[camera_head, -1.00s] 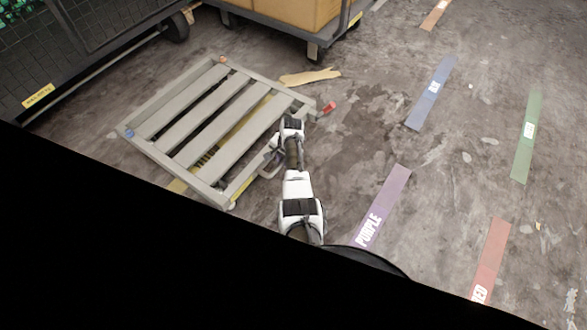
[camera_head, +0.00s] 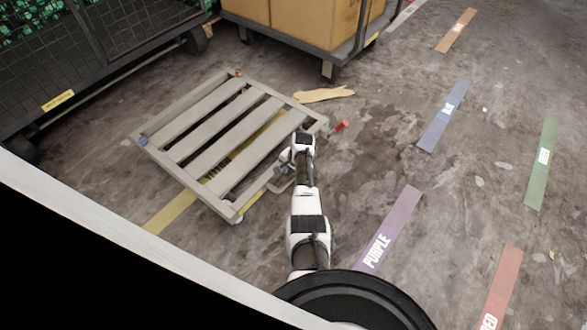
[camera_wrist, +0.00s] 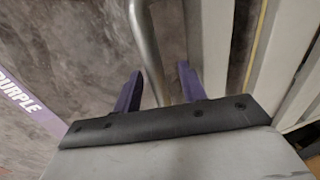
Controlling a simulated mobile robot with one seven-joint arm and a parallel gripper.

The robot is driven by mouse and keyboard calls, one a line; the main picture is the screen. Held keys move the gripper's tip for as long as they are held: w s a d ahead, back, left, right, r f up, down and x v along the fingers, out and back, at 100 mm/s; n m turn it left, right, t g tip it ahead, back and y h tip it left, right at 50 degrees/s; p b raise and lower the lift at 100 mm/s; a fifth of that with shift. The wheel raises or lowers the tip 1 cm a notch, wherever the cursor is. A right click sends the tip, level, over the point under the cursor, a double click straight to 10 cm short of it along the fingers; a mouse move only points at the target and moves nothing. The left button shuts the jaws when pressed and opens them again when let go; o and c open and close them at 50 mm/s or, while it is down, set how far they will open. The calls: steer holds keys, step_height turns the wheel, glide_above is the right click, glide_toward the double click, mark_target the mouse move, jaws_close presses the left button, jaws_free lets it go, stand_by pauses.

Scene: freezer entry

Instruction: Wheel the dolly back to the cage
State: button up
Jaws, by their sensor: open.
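The dolly, a low grey slatted platform (camera_head: 222,127), stands on the floor left of my arm in the head view. It has a blue corner at its left and an orange one at the top. A metal handle loop (camera_head: 270,182) sticks out from its near right side. In the wrist view the handle bar (camera_wrist: 155,50) runs between the two purple fingers of my gripper (camera_wrist: 158,88), which are open around it. In the head view my gripper is at the dolly's right edge, partly hidden by my arm. The black mesh cage (camera_head: 90,60) stands at the upper left.
A cart with cardboard boxes (camera_head: 335,22) stands at the top. A flattened tan scrap (camera_head: 323,95) and a small red piece (camera_head: 341,126) lie near the dolly. Purple (camera_head: 392,225), blue (camera_head: 445,115), green (camera_head: 542,163) and red floor strips mark open floor at the right.

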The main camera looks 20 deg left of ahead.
step_height(320, 180, up, 13)
steer(key=d+p, duration=0.2)
steer(key=p, duration=0.3)
steer(key=shift+s+d+r, duration=0.15)
steer(key=shift+s+d, duration=0.15)
